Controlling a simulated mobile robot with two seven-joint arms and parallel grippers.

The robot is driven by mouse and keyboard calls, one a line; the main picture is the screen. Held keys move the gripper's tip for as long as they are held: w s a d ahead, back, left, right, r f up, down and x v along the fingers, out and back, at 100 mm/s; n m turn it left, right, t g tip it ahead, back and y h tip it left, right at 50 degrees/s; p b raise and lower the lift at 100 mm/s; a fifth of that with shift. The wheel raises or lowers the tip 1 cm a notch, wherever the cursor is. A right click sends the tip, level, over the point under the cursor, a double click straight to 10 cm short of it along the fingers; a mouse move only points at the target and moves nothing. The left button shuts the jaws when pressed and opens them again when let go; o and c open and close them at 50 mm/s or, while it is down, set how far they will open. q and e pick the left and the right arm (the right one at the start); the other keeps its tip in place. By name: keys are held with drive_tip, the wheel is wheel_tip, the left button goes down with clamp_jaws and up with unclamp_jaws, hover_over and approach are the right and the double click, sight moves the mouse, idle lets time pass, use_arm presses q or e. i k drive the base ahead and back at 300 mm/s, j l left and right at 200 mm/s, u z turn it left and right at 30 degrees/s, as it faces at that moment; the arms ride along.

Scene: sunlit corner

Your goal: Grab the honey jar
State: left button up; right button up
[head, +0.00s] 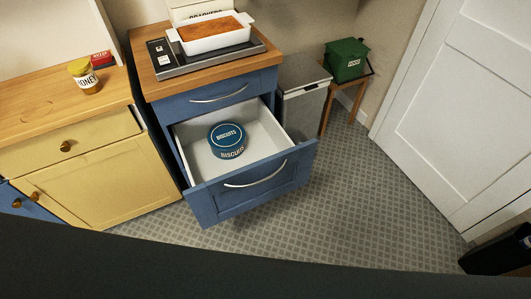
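The honey jar (85,77) is a small amber jar with a yellow lid and a white label reading HONEY. It stands upright on the wooden top of the yellow cabinet, near the back, at the left of the head view. Neither of my grippers shows in this view, so their position relative to the jar cannot be seen.
The blue cabinet's drawer (251,184) is pulled out, with a blue biscuit tin (227,140) inside. A baking dish (212,43) sits on a scale-like tray (181,68). The yellow cabinet's wooden top (40,90) is mostly clear.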

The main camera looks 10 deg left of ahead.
sight(88, 81)
drive_tip(key=u, duration=1.45)
drive_tip(key=z, duration=0.35)
drive_tip(key=j+z, duration=0.15)
drive_tip(key=z, duration=0.2)
drive_tip(key=i+j+z, duration=0.1)
drive_tip(key=z, duration=0.25)
drive_tip(key=j+z, duration=0.65)
drive_tip(key=j, duration=0.2)
drive_tip(key=j+z, duration=0.25)
drive_tip(key=j, duration=1.15)
drive_tip(key=k+j, duration=0.15)
drive_tip(key=j, duration=0.3)
